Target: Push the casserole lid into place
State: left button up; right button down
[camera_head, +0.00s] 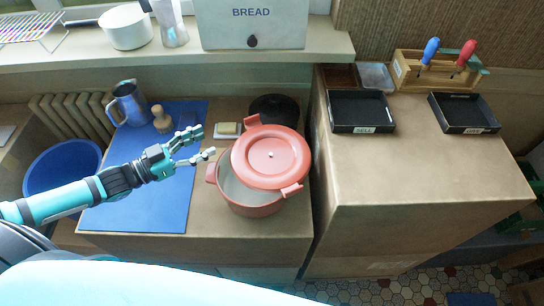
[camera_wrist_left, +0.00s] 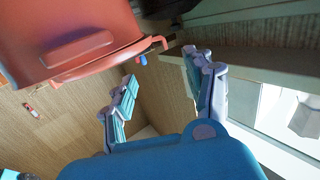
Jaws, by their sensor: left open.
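The red casserole pot (camera_head: 245,203) stands on the cardboard-coloured counter. Its red lid (camera_head: 272,160) lies on top, shifted toward the back right, so the pot's pale inside shows at the left. My left gripper (camera_head: 208,143) is open and empty, just left of the lid and apart from it, above the counter. In the left wrist view, red casserole ware (camera_wrist_left: 70,40) fills the upper left, beyond the open fingers of the left gripper (camera_wrist_left: 165,85). My right gripper is not in view.
A blue mat (camera_head: 140,200) lies left, with a metal jug (camera_head: 128,104) and a wooden brush (camera_head: 161,120). A dark round pot (camera_head: 274,110) stands behind the lid. A higher box surface (camera_head: 430,175) with black trays (camera_head: 361,112) rises at right.

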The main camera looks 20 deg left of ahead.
pick_arm(q)
send_near(248, 126)
jog(key=w+d+r, duration=0.1)
jog(key=w+d, duration=0.2)
jog(key=x, duration=0.1)
jog(key=p+x, duration=0.1)
jog(key=x, duration=0.1)
jog(key=r+x, duration=0.1)
jog(key=x, duration=0.1)
jog(key=shift+w+p, duration=0.2)
jog(key=shift+p, duration=0.1)
jog(key=shift+w+d+f, duration=0.15)
jog(key=shift+w, duration=0.05)
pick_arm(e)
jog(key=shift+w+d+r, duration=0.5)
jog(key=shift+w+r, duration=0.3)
pick_arm(q)
jog(key=shift+s, duration=0.1)
jog(key=shift+c, duration=0.3)
grip_shut()
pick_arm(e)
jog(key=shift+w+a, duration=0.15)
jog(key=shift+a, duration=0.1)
